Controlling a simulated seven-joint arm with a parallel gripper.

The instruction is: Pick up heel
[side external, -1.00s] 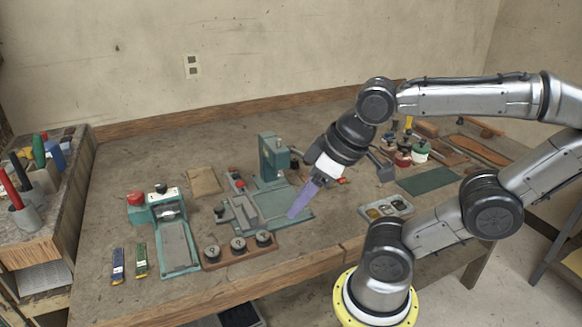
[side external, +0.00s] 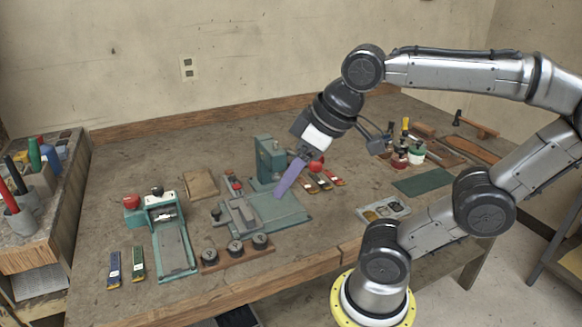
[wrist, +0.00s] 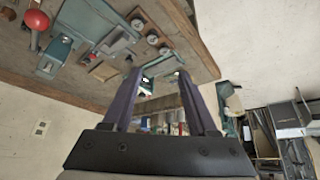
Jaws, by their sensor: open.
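I cannot make out with certainty which item is the heel in either view. My gripper (side external: 281,193) has purple fingers and points down and left above the green base plate (side external: 290,214) of a teal machine (side external: 268,160). In the side external view its two fingers overlap. In the wrist view the fingers of my gripper (wrist: 158,77) stand apart with nothing between them. They appear above the bench, and I see no contact with anything.
A second teal machine (side external: 175,248) stands at left, near a wooden strip with black knobs (side external: 235,254). A dark green mat (side external: 425,181) and a grey tray (side external: 384,209) lie right. The bench front between has bare room.

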